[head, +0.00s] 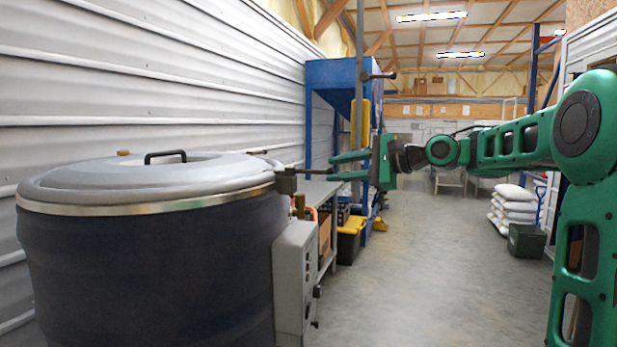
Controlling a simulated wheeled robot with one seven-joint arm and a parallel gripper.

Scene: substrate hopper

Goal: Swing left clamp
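A large dark round vessel (150,265) with a grey domed lid (100,178) and a shiny metal rim band stands at the left. One clamp (287,182) shows as a dark block on the right side of the rim. A thin rod handle (312,171) sticks out from it to the right. My gripper (332,168) comes from the right with its two green fingers apart, pointing left. The rod's end is near the fingertips; I cannot tell whether it lies between them or touches them. I cannot tell whether this clamp is the left one.
The lid has a black handle (166,155) and a small brass fitting (124,153). A grey control box (294,280) is on the vessel's right side. A blue hopper (333,80) and a bench stand behind. White sacks (513,203) lie at the right. The middle floor is clear.

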